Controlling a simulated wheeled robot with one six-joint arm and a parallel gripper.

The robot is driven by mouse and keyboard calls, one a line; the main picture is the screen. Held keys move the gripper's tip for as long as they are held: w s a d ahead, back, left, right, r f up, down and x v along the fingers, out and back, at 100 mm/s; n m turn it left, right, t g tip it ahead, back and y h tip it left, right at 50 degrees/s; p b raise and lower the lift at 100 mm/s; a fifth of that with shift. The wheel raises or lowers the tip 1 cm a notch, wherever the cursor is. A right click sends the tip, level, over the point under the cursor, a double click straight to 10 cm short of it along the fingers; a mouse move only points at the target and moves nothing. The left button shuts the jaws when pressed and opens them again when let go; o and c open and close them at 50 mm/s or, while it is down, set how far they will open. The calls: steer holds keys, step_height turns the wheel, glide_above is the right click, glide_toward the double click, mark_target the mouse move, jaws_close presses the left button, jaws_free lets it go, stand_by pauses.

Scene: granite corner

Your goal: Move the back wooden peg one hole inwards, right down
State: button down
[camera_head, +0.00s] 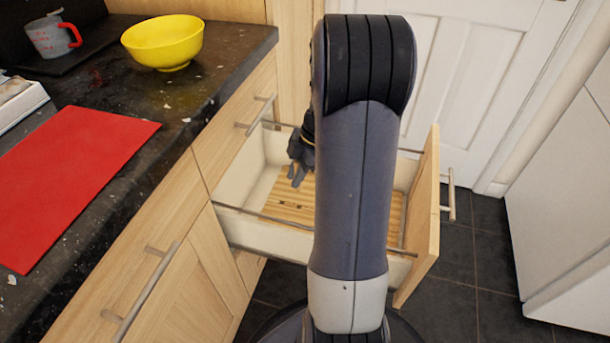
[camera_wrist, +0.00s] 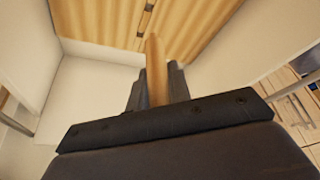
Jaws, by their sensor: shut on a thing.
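In the wrist view my gripper (camera_wrist: 156,84) is shut on a light wooden peg (camera_wrist: 153,56), which sticks out beyond the fingertips towards the ribbed wooden board (camera_wrist: 205,22). I cannot tell whether the peg's far end touches the board or sits in a hole. Dark holes (camera_wrist: 146,18) show in a row on the board just beyond the peg. In the head view my gripper (camera_head: 297,180) points down inside the open drawer (camera_head: 262,232), over the left part of the board (camera_head: 274,209). My arm hides the middle of the drawer, and the peg is not clear there.
The drawer's walls stand close around my gripper, and its front panel (camera_head: 424,215) is at the right. The dark counter (camera_head: 160,105) at the left holds a yellow bowl (camera_head: 163,42), a red mat (camera_head: 70,170) and a measuring cup (camera_head: 50,37). A white door (camera_head: 480,85) stands behind.

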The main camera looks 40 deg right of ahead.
stand_by(0.4)
steer(key=shift+f+b, duration=2.55)
steer(key=shift+f, duration=0.35)
steer(key=shift+f+b, duration=1.4)
steer(key=shift+b, duration=0.05)
steer(key=c, duration=1.2)
jaws_free()
steer(key=shift+c, duration=0.2)
steer(key=shift+r, duration=0.1)
steer(key=p+v, duration=0.4)
steer(key=v, duration=0.6)
steer(key=shift+d+r, duration=0.2)
steer(key=shift+r, duration=0.15)
steer(key=shift+f, duration=0.1)
steer(key=b+x, duration=0.4)
steer(key=x, duration=0.6)
steer(key=shift+a+f, duration=0.15)
steer(key=shift+f, duration=0.15)
steer(key=shift+r+p, duration=0.55)
steer(key=shift+r, duration=0.05)
